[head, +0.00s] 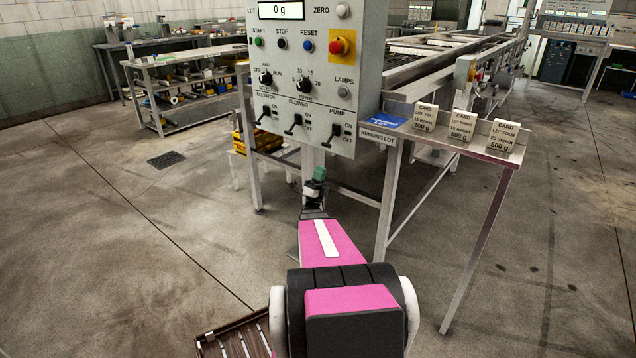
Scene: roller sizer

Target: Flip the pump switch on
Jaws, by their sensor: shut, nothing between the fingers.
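The pump switch (331,134) is a black lever at the lower right of the grey control panel (315,60), under the label PUMP with ON and OFF marks beside it. Its lever tip points down and to the left. My gripper (319,176) is shut and empty, just below the panel's bottom edge and below the pump switch. It appears apart from the lever. The fingertips are small and partly hard to make out from behind.
The elevator switch (263,115) and blower switch (292,125) are left of the pump switch. A red emergency button (338,46) sits above. A metal shelf (480,140) with several cards projects to the right. Open floor lies to the left.

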